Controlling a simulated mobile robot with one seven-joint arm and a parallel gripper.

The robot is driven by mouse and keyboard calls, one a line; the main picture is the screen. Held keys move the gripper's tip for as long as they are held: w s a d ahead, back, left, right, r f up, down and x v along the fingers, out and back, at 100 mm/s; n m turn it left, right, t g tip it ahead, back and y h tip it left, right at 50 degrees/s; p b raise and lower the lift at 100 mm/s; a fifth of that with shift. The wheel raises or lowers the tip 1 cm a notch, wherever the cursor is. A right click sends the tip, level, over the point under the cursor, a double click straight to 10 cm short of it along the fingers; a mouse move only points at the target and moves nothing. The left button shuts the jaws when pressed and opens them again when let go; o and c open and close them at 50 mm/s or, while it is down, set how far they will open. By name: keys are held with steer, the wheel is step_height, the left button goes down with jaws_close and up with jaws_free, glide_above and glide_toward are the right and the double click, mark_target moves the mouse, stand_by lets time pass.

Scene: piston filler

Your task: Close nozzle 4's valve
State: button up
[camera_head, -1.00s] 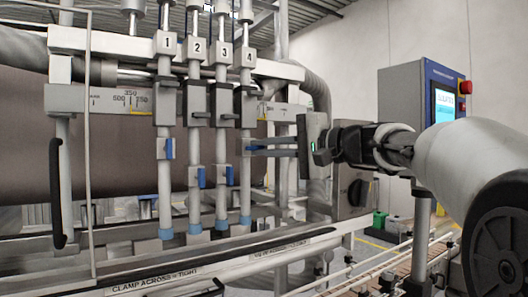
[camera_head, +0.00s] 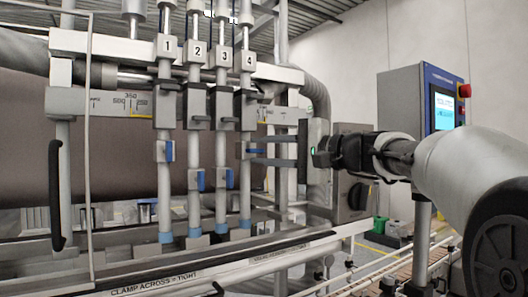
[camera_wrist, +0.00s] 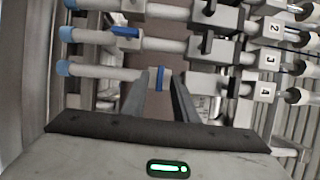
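Nozzle 4's valve (camera_head: 243,149) is a grey block on the rightmost of the numbered pipes. Its blue handle (camera_wrist: 159,81) appears short and crosswise to the pipe in the wrist view, between my fingers. The wrist view also shows my gripper (camera_wrist: 161,74) with a gap around the handle. Exact contact cannot be told.
A control panel (camera_head: 420,105) with a screen stands at the right. A grey box with a dark knob (camera_head: 357,196) is behind my gripper. A clamp rail (camera_head: 215,274) runs below the nozzles. A thin upright bar (camera_head: 88,150) stands at the left.

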steer(key=p+v, duration=0.1)
steer(key=v, duration=1.6)
steer(key=shift+d, duration=0.2)
steer(key=shift+s+f, duration=0.1)
